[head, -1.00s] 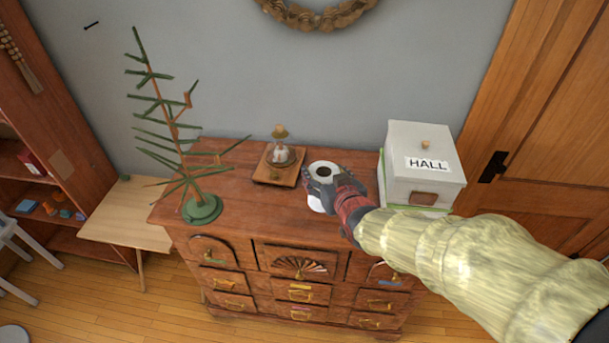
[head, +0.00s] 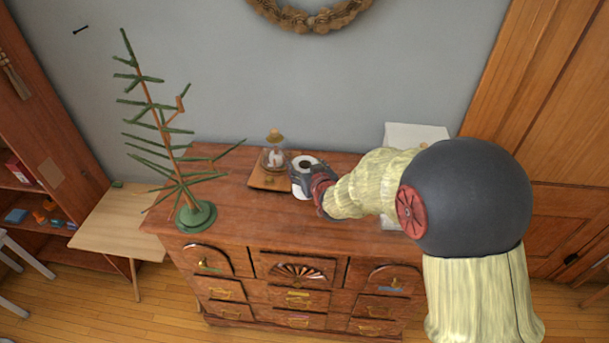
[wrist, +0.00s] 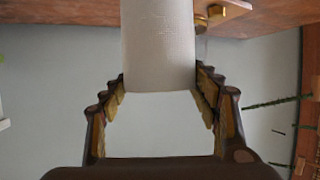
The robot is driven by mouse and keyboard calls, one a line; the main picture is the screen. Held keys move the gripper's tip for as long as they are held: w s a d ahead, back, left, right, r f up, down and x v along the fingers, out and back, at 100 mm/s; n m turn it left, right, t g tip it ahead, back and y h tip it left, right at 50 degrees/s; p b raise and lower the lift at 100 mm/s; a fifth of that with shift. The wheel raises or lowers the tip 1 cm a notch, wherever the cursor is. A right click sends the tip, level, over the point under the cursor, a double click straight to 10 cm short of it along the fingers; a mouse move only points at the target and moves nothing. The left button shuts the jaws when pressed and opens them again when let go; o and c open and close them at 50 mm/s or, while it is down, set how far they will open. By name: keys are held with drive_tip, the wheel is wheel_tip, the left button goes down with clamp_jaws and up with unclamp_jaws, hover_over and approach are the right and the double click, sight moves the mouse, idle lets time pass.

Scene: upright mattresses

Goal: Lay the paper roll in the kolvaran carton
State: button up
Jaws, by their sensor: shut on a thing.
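The paper roll (head: 302,187) is white with a dark hole in its upper end. It is upright at the dresser top, just right of the small lantern. My gripper (head: 306,172) is shut on its side. In the wrist view the roll (wrist: 158,45) is between the two fingers of my gripper (wrist: 160,82). I cannot tell whether the roll touches the dresser. No carton marked kolvaran can be made out. A white box (head: 415,133) at the dresser's right is mostly hidden behind my arm.
The lantern (head: 274,158) on its wooden base stands close left of the roll. A sparse green tree (head: 196,216) stands at the left of the wooden dresser (head: 240,210). A low light-wood table (head: 120,222) is further left. The dresser top between tree and lantern is clear.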

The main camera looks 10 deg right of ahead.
drive_tip(key=shift+w+f, duration=0.3)
drive_tip(key=shift+w, duration=0.05)
drive_tip(key=shift+w+f, duration=0.1)
drive_tip(key=shift+f, duration=1.55)
drive_tip(key=shift+f+b, duration=0.1)
drive_tip(key=shift+b, duration=0.25)
drive_tip(key=shift+f, duration=0.1)
drive_tip(key=o, duration=1.6)
drive_tip(key=shift+o, duration=0.2)
